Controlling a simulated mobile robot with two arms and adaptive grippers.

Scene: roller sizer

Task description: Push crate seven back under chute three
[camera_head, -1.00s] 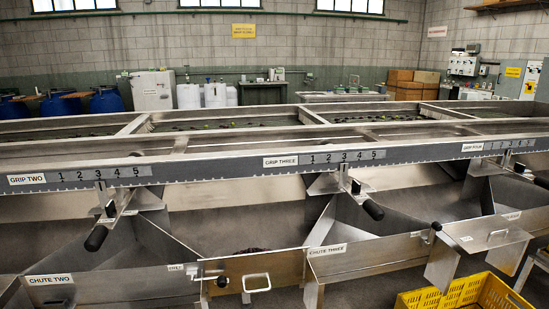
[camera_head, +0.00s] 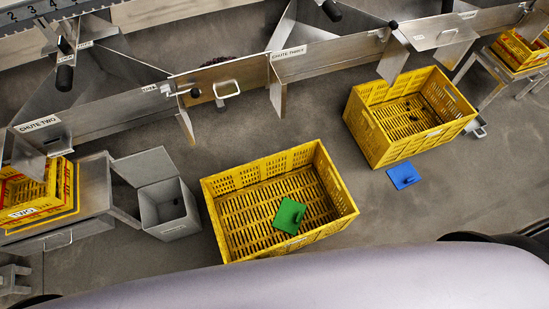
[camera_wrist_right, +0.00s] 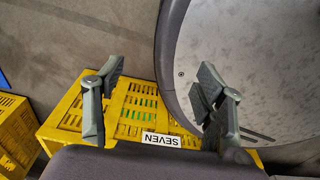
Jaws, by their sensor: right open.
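Crate seven (camera_head: 222,184) is a yellow slatted crate on the floor, set out in front of the chutes with bare floor between. A green flat piece with a knob (camera_head: 290,215) lies inside it. In the right wrist view a SEVEN label (camera_wrist_right: 161,140) shows upside down on the crate (camera_wrist_right: 130,110), with green behind its slots. Chute three (camera_head: 325,58) has its label at its left end, above and right of the crate. My right gripper (camera_wrist_right: 158,100) is open and empty, its fingers over the labelled side; contact cannot be told. My left gripper is not in view.
Another yellow crate (camera_head: 372,140) stands to the right, with a blue flat piece (camera_head: 403,175) on the floor beside it. A grey lidded bin (camera_head: 172,226) stands left of crate seven. A metal stand (camera_head: 95,200) bears a crate labelled TWO (camera_head: 30,190).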

